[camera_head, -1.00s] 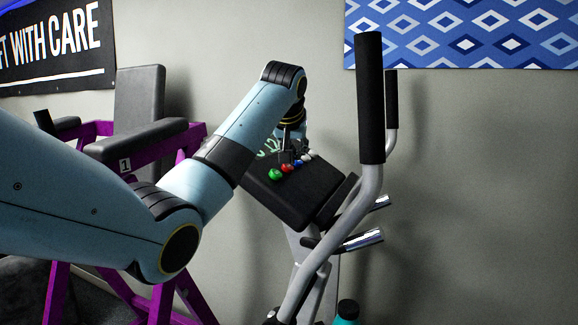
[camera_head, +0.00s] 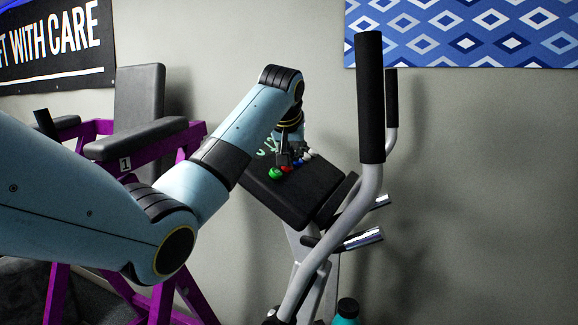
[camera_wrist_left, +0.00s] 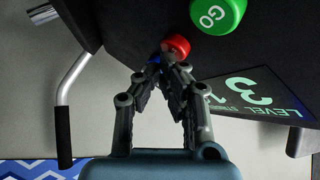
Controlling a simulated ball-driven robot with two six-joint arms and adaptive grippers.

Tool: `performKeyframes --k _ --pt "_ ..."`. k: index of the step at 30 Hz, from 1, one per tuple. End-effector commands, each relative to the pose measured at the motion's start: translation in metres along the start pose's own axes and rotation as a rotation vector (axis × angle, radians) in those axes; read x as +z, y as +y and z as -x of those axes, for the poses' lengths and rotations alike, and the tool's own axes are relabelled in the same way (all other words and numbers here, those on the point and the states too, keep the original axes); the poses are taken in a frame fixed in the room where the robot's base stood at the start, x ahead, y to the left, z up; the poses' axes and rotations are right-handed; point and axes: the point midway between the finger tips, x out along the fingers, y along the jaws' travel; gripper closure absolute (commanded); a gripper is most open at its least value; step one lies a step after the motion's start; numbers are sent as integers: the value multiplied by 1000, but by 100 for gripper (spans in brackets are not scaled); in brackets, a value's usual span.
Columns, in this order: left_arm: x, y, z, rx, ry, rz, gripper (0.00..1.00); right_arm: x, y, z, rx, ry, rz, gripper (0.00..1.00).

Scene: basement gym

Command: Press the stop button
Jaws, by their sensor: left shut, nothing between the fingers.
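The exercise machine's black console (camera_head: 297,199) carries a row of small coloured buttons. The red button (camera_head: 287,168), likely the stop button, sits between the green one (camera_head: 275,174) and the blue one (camera_head: 298,163). My left gripper (camera_head: 284,162) is shut and empty, its tips at the red button. In the left wrist view, the fingertips (camera_wrist_left: 168,60) overlap the near edge of the red button (camera_wrist_left: 178,44). I cannot tell whether they touch it. No label shows on it. The green button (camera_wrist_left: 213,14) reads GO. The blue button (camera_wrist_left: 153,66) is mostly hidden behind the fingers. My right gripper is out of view.
A lit display (camera_wrist_left: 252,92) on the console shows LEVEL 3. The machine's tall black-gripped handle (camera_head: 370,100) rises right of the console. A purple-framed bench (camera_head: 150,140) stands at the left. A teal bottle (camera_head: 346,312) is at the bottom.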

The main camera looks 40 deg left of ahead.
Motion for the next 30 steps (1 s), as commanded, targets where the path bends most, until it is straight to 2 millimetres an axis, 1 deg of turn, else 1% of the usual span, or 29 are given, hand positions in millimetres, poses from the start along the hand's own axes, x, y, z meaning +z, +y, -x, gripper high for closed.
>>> performKeyframes --k 17,30 --pt "2 -1 -2 -1 -1 0 100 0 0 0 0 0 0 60" --pt "-8 8 10 0 -1 0 100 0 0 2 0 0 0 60"
